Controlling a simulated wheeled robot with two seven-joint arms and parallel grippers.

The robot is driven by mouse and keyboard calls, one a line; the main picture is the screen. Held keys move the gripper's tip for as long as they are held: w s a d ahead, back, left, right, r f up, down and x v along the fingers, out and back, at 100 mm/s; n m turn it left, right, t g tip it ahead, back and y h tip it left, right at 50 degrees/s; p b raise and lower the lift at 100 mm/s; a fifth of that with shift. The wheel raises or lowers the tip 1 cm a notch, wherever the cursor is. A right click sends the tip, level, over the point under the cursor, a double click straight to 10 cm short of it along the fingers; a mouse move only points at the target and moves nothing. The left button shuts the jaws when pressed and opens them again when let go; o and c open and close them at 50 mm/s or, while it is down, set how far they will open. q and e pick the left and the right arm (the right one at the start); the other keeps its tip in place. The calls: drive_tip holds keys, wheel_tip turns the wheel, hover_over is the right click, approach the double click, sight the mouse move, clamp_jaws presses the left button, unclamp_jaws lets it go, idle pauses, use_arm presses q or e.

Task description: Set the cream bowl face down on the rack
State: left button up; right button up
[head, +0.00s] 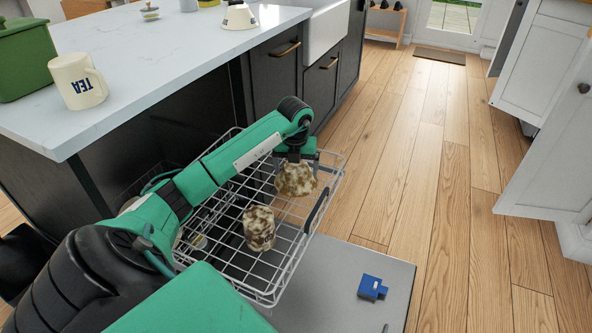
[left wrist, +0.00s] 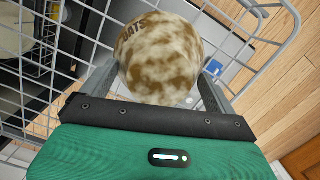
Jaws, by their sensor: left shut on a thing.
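The cream bowl (head: 296,181), mottled with brown stains, is held by my left gripper (head: 297,163) over the right part of the wire rack (head: 268,298). In the left wrist view the bowl (left wrist: 160,58) sits between the two fingers, its rounded outside and some dark lettering showing. Its opening is hidden, and I cannot tell whether it touches the wires. My right gripper is not in view.
A brown-stained cup-like piece (head: 258,228) stands in the rack, left of the bowl. A blue block (head: 372,287) lies on the lowered grey door (head: 345,262). A TEA mug (head: 77,81) and a green canister (head: 25,60) stand on the counter. The floor to the right is clear.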

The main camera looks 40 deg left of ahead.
sight(296, 170)
use_arm(q)
drive_tip(key=shift+f, duration=0.9)
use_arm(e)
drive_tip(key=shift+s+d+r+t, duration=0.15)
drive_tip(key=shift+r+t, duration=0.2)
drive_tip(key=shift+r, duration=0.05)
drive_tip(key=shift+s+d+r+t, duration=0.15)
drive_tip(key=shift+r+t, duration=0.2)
use_arm(q)
drive_tip(key=o, duration=0.9)
drive_tip(key=shift+r, duration=0.45)
drive_tip(key=r+p, duration=0.1)
drive_tip(key=r, duration=0.6)
drive_tip(key=s+r+p, duration=0.1)
drive_tip(key=r, duration=0.2)
drive_tip(key=shift+d+r+p, duration=0.15)
drive_tip(key=shift+d+p, duration=0.2)
drive_tip(key=shift+d, duration=0.05)
drive_tip(key=shift+r, duration=0.35)
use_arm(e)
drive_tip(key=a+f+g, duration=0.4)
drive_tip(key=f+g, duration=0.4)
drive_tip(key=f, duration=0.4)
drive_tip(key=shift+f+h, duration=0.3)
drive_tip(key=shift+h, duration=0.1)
